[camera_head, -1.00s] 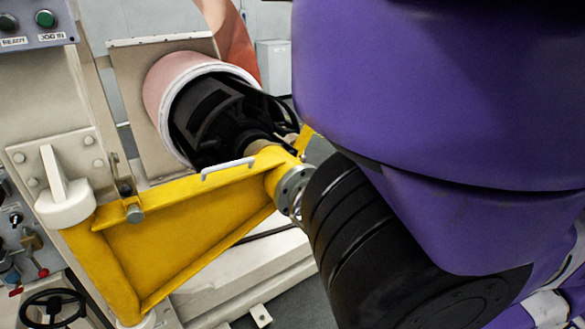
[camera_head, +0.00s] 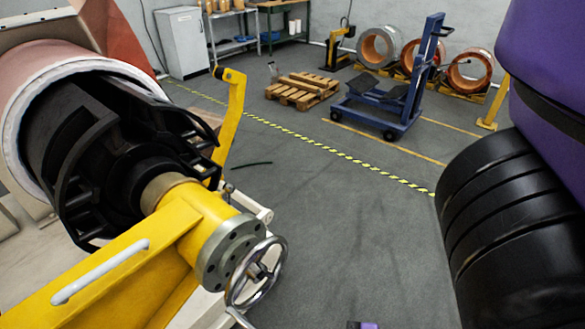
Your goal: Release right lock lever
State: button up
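A yellow swing arm (camera_head: 140,265) with a white grab handle (camera_head: 100,272) reaches in from the lower left to the black chuck (camera_head: 110,165) inside the copper roll's core. A grey flange and a metal handwheel (camera_head: 256,272) sit on its end. A yellow upright lever (camera_head: 230,115) with a dark knob at its top stands just behind the chuck. A short pale bar (camera_head: 250,205) shows beside the flange. I cannot tell for sure which part is the right lock lever. My purple and black arm fills the right edge, apart from the machine.
Grey floor right of the handwheel is open. Beyond a yellow-black floor stripe (camera_head: 330,152) stand a blue lift cart (camera_head: 385,105), wooden pallets (camera_head: 302,90) and several copper coils (camera_head: 470,70). A white cabinet (camera_head: 184,42) and a green bench stand at the back.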

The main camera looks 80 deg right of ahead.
aim_at(229, 188)
jog(key=i+j+z, duration=0.1)
jog(key=j+z, duration=0.15)
jog(key=z, duration=0.2)
jog(key=i+j+z, duration=0.1)
jog(key=j+z, duration=0.15)
jog(key=z, duration=0.2)
jog(key=j+z, duration=0.3)
jog(key=z, duration=0.2)
jog(key=j, duration=0.15)
jog(key=k+l, duration=0.1)
jog(key=l, duration=0.2)
jog(key=k+l, duration=0.15)
jog(key=l, duration=0.15)
